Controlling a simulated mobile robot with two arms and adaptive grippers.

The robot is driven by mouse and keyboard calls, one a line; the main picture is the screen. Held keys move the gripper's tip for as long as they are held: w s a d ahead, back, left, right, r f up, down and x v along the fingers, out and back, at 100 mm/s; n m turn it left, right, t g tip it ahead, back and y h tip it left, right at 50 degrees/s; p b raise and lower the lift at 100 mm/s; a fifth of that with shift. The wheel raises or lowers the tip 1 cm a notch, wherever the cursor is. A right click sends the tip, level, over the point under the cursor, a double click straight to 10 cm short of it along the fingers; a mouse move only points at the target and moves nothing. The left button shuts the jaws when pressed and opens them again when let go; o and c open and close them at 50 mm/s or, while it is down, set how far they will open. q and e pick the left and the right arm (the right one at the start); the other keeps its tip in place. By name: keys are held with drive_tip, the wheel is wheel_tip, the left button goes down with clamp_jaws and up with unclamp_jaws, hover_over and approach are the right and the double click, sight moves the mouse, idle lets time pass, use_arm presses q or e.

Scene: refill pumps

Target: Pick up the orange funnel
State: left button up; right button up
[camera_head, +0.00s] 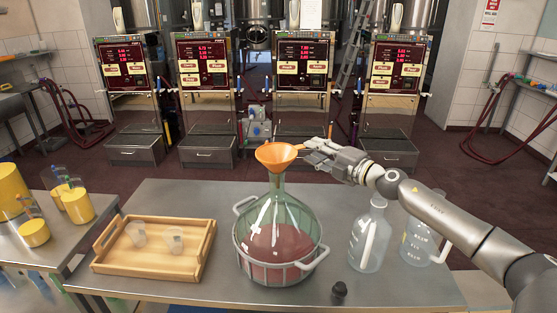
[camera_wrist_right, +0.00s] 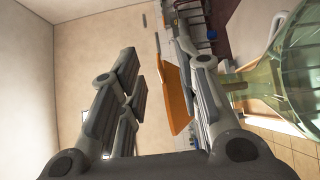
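The orange funnel (camera_head: 276,156) stands upright in the neck of the big green glass demijohn (camera_head: 278,212), which also shows in the right wrist view (camera_wrist_right: 295,70). The funnel's flat orange handle points right, toward my right gripper (camera_head: 308,148). In the right wrist view the orange handle (camera_wrist_right: 174,98) lies between the spread fingers of the right gripper (camera_wrist_right: 155,80), close to the right-hand finger. A gap stays open between it and the left-hand finger. My left gripper is in neither view.
The demijohn sits in a grey basket (camera_head: 290,272) on the metal table (camera_head: 205,190). A wooden tray (camera_head: 150,268) with clear cups is to the left. Two glass vessels (camera_head: 369,240) (camera_head: 416,245) stand under my right arm. A dark stopper (camera_head: 339,291) lies near the front edge.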

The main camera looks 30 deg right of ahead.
sight(303, 147)
drive_tip(key=p+x, duration=0.2)
drive_tip(key=x, duration=0.2)
drive_tip(key=shift+w+a, duration=0.15)
drive_tip(key=shift+a, duration=0.15)
